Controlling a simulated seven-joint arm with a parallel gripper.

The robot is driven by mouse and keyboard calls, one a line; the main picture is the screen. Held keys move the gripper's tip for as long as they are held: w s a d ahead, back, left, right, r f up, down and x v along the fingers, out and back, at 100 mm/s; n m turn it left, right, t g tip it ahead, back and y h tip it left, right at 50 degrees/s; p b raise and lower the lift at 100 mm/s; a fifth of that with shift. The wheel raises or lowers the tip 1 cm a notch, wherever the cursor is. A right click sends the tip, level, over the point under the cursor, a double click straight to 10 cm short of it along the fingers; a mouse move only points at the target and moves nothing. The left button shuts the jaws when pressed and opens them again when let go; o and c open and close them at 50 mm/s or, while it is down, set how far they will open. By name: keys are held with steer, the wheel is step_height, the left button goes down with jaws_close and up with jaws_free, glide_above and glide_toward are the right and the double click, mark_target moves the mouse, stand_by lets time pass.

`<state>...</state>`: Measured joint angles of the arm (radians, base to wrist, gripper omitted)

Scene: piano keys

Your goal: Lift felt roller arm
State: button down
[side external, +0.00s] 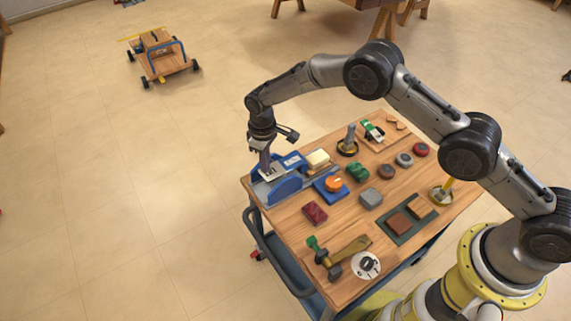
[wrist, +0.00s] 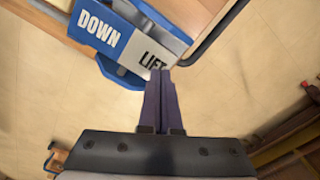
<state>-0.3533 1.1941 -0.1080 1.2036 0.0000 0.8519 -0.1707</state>
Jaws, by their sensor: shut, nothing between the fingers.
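A blue and grey device (side external: 285,188) sits at the left corner of the table. In the wrist view its top carries a blue panel marked DOWN (wrist: 98,38) and a pale panel marked LIFT (wrist: 150,58). I cannot tell for sure which part is the felt roller arm. My gripper (side external: 266,174) points down at the outer end of this device. In the wrist view its dark fingers (wrist: 161,74) are together and empty, with their tips at the edge of the LIFT panel. Whether they touch it is unclear.
The wooden table (side external: 290,232) holds an orange knob on a blue base (side external: 334,184), a cream block (side external: 318,158), a dark red block (side external: 315,212), a brass-coloured lever (side external: 345,252) and several small coloured blocks. Open floor (side external: 120,200) lies left of the table.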

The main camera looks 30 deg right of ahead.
steer(key=shift+f, duration=1.15)
stand_by(0.8)
steer(key=shift+r, duration=3.6)
